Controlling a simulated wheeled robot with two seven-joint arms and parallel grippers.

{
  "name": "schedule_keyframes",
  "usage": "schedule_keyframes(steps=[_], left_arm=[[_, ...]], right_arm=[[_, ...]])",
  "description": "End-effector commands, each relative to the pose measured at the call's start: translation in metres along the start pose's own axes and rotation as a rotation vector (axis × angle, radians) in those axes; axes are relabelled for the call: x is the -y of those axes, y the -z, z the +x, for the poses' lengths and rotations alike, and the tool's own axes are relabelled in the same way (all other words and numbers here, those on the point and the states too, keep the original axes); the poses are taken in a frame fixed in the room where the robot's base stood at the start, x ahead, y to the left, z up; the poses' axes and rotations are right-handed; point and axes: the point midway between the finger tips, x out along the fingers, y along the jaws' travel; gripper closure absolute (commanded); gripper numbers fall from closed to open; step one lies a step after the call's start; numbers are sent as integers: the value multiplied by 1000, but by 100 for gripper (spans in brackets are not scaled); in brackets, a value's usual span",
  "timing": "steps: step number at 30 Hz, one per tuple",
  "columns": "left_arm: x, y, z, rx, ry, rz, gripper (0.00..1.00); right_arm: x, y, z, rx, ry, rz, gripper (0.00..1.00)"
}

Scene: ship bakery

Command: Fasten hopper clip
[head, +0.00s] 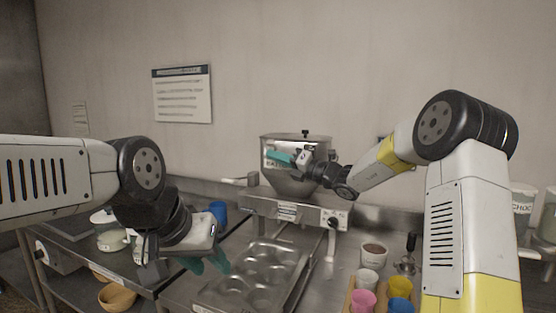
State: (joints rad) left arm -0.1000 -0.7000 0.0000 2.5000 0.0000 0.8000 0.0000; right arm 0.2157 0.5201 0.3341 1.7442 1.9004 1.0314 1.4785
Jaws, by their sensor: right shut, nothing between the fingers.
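The metal hopper (282,183) stands on the depositor machine (292,211) at the back of the counter, with a lid and a small dark knob on top. My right gripper (277,158) is in front of the hopper's upper part, its teal fingers shut and empty, pointing left. It covers part of the hopper front and its lettering. I cannot make out the clip; it may be hidden behind the gripper or too small to see. I cannot tell whether the fingers touch the hopper. My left gripper (207,264) hangs at lower left, its teal fingers apart and empty, left of the muffin tin.
A muffin tin (258,279) lies below the machine. At right are a white cup with brown contents (373,255), pink (363,301), yellow (400,287) and blue (401,305) cups. A blue cup (218,211) stands behind my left gripper.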

Motion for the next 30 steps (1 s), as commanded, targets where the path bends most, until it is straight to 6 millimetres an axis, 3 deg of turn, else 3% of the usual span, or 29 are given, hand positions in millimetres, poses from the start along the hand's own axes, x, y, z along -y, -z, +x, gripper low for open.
schedule_keyframes(steps=[13,30], left_arm=[[0,0,0,0,0,0,64],[0,0,0,0,0,0,64]], right_arm=[[-13,-17,4,2,101,400,100],[-16,-18,7,-1,99,400,100]])
